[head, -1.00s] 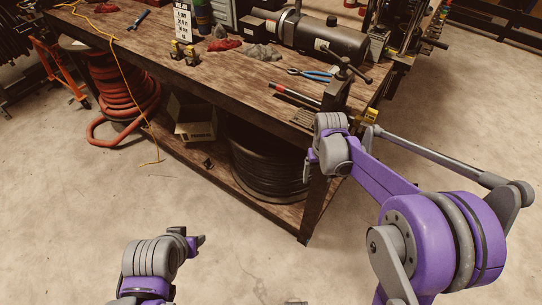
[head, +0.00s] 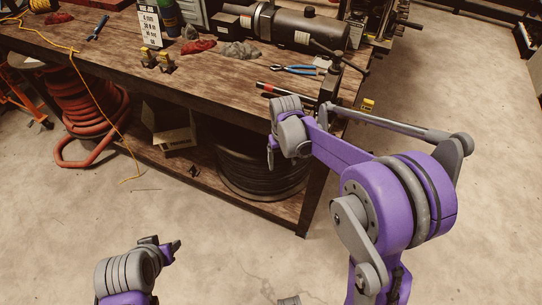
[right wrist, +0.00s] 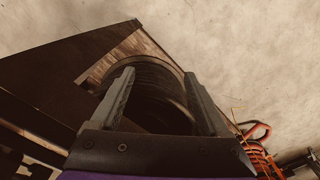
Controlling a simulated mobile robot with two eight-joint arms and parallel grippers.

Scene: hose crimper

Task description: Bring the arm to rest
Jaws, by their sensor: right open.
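My right arm reaches in from the right in the head view, in front of the bench's near right corner. Its right gripper (head: 271,157) points down there and is mostly hidden by the wrist. In the right wrist view the right gripper (right wrist: 160,88) has its two fingers wide apart with nothing held between them. A black hose coil (right wrist: 152,78) shows beyond the fingers. My left gripper (head: 174,246) is at the lower left of the head view, over the floor and clear of the bench. Its jaw opening cannot be made out.
The wooden workbench (head: 120,78) holds a dark cylindrical machine (head: 300,28), blue-handled pliers (head: 293,70) and red rags (head: 198,46). The black coil (head: 250,178) and an open cardboard box (head: 177,138) are on its lower shelf. A red hose coil (head: 85,105) stands left. The front floor is mostly clear.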

